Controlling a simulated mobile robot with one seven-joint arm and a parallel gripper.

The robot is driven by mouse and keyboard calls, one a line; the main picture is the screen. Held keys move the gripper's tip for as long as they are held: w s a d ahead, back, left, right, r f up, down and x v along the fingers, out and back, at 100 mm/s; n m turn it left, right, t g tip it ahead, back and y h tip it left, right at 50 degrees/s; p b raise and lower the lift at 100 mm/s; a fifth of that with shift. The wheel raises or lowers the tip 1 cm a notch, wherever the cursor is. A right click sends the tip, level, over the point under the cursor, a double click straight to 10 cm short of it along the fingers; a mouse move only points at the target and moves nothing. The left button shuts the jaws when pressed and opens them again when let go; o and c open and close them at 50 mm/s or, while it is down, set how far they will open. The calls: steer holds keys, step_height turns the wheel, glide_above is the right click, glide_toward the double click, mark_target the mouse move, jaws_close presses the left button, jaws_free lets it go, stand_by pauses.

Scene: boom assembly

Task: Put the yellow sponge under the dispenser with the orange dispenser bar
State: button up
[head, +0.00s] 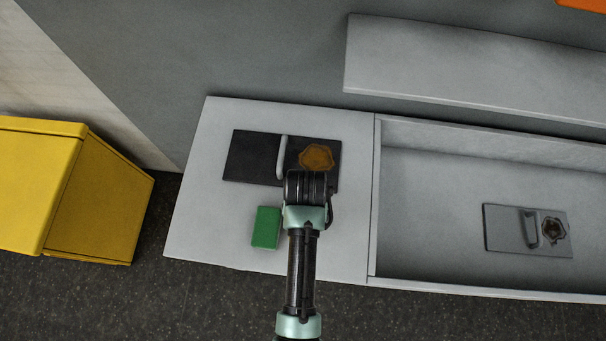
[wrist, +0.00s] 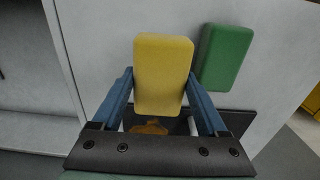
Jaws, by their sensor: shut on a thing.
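My gripper (wrist: 160,78) is shut on the yellow sponge (wrist: 163,62), with a blue finger on each side of it in the wrist view. In the head view my arm hides the gripper's fingers and the sponge, above the left part of the grey counter (head: 200,225). An orange piece (head: 583,4) is cut off at the top right corner of the head view. I cannot tell whether it is the dispenser bar, and no whole dispenser shows.
A green sponge (head: 266,227) lies on the counter left of my arm; it also shows in the wrist view (wrist: 226,56). A dark plate (head: 250,160) with a handle and brown patch is behind. A recessed tray (head: 430,240) holds a similar plate (head: 505,230). A yellow box (head: 95,210) stands left.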

steer(key=shift+f, duration=2.2)
steer(key=shift+s+f, duration=0.1)
steer(key=o, duration=1.2)
steer(key=shift+o, duration=0.2)
